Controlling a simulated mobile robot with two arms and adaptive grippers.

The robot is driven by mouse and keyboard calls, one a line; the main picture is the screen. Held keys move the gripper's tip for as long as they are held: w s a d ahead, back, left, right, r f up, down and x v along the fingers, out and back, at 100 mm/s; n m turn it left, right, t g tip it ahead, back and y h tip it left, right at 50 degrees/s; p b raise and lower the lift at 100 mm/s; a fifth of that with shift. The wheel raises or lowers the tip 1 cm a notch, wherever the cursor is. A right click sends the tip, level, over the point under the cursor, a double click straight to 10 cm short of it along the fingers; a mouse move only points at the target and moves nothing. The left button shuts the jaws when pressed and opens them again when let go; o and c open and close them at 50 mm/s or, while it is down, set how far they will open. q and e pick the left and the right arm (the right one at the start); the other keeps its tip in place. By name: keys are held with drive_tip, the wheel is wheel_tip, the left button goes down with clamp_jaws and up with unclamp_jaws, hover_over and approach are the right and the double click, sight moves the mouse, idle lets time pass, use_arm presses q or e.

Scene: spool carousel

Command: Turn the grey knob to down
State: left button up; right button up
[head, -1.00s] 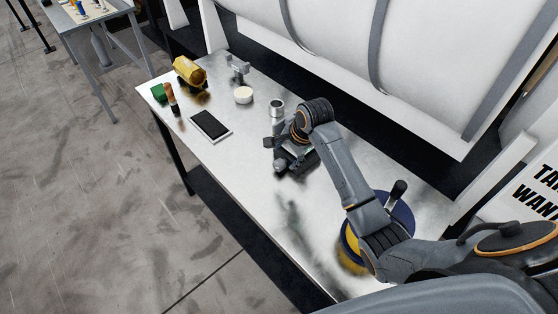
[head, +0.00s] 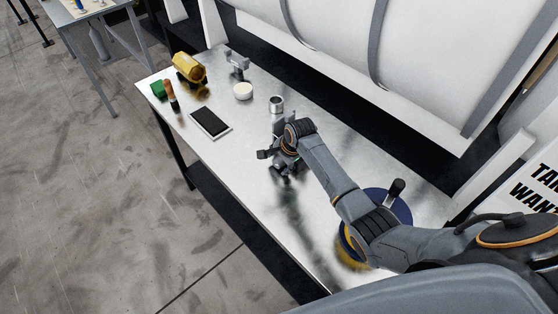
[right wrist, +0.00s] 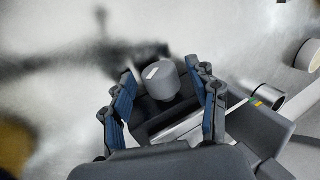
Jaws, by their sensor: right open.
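The grey knob (right wrist: 160,82) shows in the right wrist view as a short grey cylinder with a white mark on its top edge. It sits on a dark grey housing. My right gripper (right wrist: 161,73) is open, with one blue-padded finger on each side of the knob. Whether the pads touch it I cannot tell. In the head view my right gripper (head: 283,168) is over the middle of the table, pointing down, and it and the arm hide the knob. My left gripper is not in view.
On the metal table (head: 225,165) lie a dark-screened tablet (head: 210,122), a yellow cylinder (head: 188,68), a green block (head: 158,90), a white roll (head: 243,91) and a metal cup (head: 276,104). A blue disc (head: 403,207) is under my right arm. The front middle is clear.

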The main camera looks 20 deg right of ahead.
drive_tip(key=c, duration=1)
drive_tip(key=shift+a, duration=0.1)
drive_tip(key=shift+c, duration=0.9)
drive_tip(key=shift+w+r+g, duration=0.15)
drive_tip(key=shift+g, duration=0.45)
drive_tip(key=shift+w+a+g+h, duration=0.1)
drive_tip(key=shift+w+g+h, duration=0.05)
drive_tip(key=shift+g+h, duration=0.4)
drive_tip(key=g+b, duration=0.2)
drive_tip(key=b, duration=0.1)
drive_tip(key=g+h+b, duration=0.1)
drive_tip(key=b, duration=0.3)
drive_tip(key=shift+w+f+g, duration=0.2)
drive_tip(key=shift+f+g, duration=0.1)
drive_tip(key=shift+g, duration=0.05)
drive_tip(key=shift+r+g+b, duration=0.15)
drive_tip(key=shift+g+b, duration=0.15)
drive_tip(key=shift+b, duration=0.5)
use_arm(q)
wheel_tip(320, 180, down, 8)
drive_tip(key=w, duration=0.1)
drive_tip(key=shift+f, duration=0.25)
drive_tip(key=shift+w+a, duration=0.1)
